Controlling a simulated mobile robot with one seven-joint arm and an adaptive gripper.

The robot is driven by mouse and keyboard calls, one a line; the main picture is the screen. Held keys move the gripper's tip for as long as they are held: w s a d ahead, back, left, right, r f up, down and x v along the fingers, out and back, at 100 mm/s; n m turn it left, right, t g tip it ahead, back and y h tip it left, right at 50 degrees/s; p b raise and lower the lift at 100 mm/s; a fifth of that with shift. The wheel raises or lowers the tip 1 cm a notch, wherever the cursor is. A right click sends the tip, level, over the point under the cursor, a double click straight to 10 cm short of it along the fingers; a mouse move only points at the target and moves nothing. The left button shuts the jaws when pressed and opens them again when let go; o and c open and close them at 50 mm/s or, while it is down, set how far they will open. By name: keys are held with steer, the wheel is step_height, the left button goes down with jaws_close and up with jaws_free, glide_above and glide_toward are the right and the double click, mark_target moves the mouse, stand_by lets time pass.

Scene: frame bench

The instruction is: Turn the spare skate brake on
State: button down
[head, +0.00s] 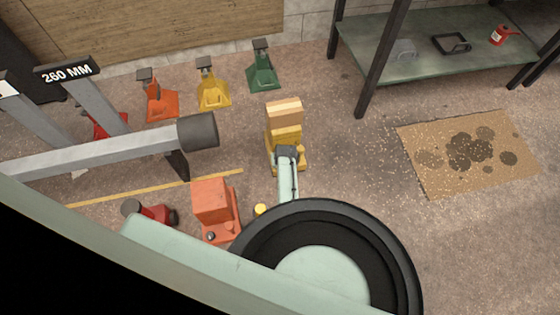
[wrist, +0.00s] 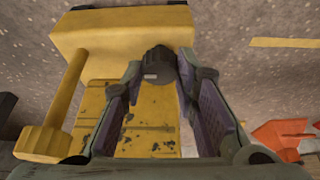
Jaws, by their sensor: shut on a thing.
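The yellow skate (head: 287,134), with a pale wooden block (head: 284,112) on it, stands on the floor near the middle of the head view. In the wrist view its scuffed yellow deck (wrist: 150,115) and a larger yellow block part (wrist: 115,30) fill the middle. A dark round knob (wrist: 158,60) sits on it between my fingertips. My gripper (head: 287,153) is over the skate's near end; in the wrist view my gripper (wrist: 160,68) is shut on the knob. Which way the knob is turned cannot be told.
An orange skate (head: 211,198) stands at near left beside a dark red part (head: 152,214). A grey beam (head: 95,158) reaches in from the left. Orange (head: 160,103), yellow (head: 212,92) and green (head: 262,74) stands line the back. A shelf (head: 420,60) and stained mat (head: 440,165) are right.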

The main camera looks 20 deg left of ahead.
steer(key=c, duration=1.5)
jaws_free()
steer(key=shift+c, duration=0.2)
step_height(320, 180, up, 10)
steer(key=shift+s, duration=0.1)
